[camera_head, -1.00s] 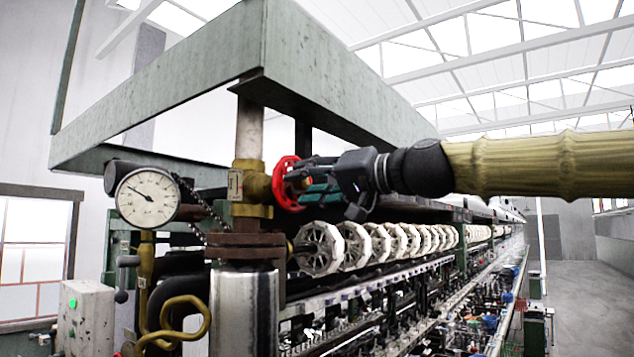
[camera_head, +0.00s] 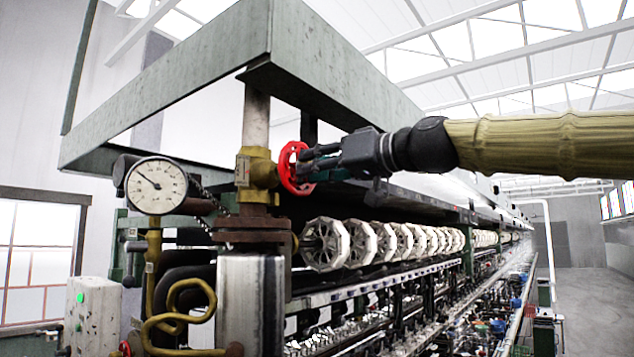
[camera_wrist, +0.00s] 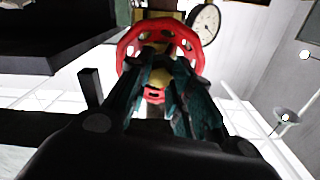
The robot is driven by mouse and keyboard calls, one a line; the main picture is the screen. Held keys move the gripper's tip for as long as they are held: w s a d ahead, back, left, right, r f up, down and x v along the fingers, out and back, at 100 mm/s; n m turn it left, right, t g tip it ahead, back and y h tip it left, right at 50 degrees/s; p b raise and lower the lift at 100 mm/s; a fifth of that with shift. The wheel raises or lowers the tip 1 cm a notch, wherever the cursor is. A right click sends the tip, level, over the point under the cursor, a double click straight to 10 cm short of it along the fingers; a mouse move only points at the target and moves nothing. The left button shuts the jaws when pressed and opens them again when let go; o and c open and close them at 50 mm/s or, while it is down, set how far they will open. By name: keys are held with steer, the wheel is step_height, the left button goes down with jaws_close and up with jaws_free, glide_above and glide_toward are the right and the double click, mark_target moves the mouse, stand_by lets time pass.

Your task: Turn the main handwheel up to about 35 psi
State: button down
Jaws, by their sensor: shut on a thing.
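The red handwheel (camera_head: 288,168) sits on the right side of a brass valve body (camera_head: 257,172) on the vertical pipe. In the wrist view the handwheel (camera_wrist: 127,47) faces me, with its rim and holes showing. My gripper (camera_head: 312,165) reaches it from the right and is shut on it. In the wrist view the two fingers of my gripper (camera_wrist: 162,72) lie over the wheel, either side of its brass hub. The round white gauge (camera_head: 156,186) left of the valve shows its needle pointing to the upper left; its numbers are too small to read.
A green steel frame (camera_head: 170,85) hangs above the valve. A row of white reels (camera_head: 327,243) runs back below my arm. A control box (camera_head: 92,312) with a green button stands at the lower left. The aisle floor (camera_head: 590,300) at right is clear.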

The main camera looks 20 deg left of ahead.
steer(key=n+b, duration=0.2)
steer(key=n, duration=0.8)
steer(key=c, duration=1.4)
jaws_free()
steer(key=shift+a, duration=0.1)
steer(key=shift+o, duration=0.2)
steer(key=b+v, duration=0.2)
steer(key=v, duration=0.5)
